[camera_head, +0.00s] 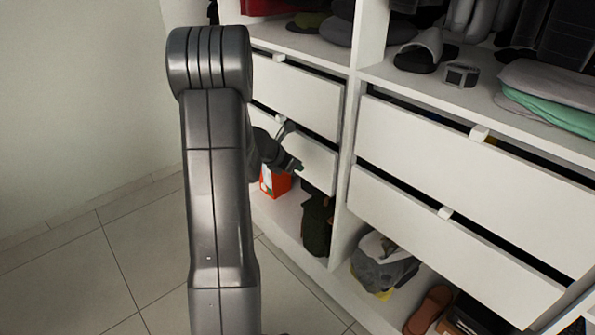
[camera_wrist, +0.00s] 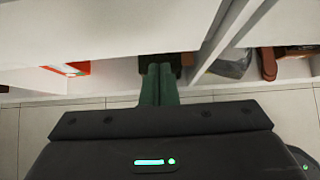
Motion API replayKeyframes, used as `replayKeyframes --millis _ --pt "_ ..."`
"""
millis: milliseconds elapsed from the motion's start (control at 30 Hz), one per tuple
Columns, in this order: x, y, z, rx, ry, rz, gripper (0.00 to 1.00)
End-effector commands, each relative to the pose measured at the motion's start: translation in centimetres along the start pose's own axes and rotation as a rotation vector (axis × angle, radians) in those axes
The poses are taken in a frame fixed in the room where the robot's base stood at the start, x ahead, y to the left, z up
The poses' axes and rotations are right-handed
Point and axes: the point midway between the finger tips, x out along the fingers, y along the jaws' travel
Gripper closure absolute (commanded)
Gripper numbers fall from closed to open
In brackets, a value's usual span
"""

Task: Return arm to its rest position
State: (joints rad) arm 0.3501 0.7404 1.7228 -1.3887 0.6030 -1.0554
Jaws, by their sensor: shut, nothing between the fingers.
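My arm stands large in the left middle of the head view and hides part of what is behind it. My gripper (camera_head: 292,164) shows just right of the arm, in front of the lower left drawer (camera_head: 304,158). In the wrist view the two dark green fingers of my gripper (camera_wrist: 160,72) lie side by side, shut, with nothing seen between them. They point toward the bottom compartment, below a white drawer front (camera_wrist: 100,30).
The wardrobe has white drawers, with the upper right one (camera_head: 470,165) beside a divider. A red box (camera_head: 274,183), dark boots (camera_head: 317,222) and a grey bag (camera_head: 384,268) sit in the bottom compartments. Tiled floor (camera_head: 90,265) at left is clear.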

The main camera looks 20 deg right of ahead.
Motion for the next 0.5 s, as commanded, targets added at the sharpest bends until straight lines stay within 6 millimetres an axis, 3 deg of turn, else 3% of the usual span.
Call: replayKeyframes --millis 33,200,500 --pt "-1.6 0.1 0.2 -0.002 -0.001 0.003 1.00" --pt "-4.9 0.1 0.1 -0.002 0.001 0.002 1.00" --pt "-7.1 0.0 -0.1 -0.001 0.003 -0.002 1.00"
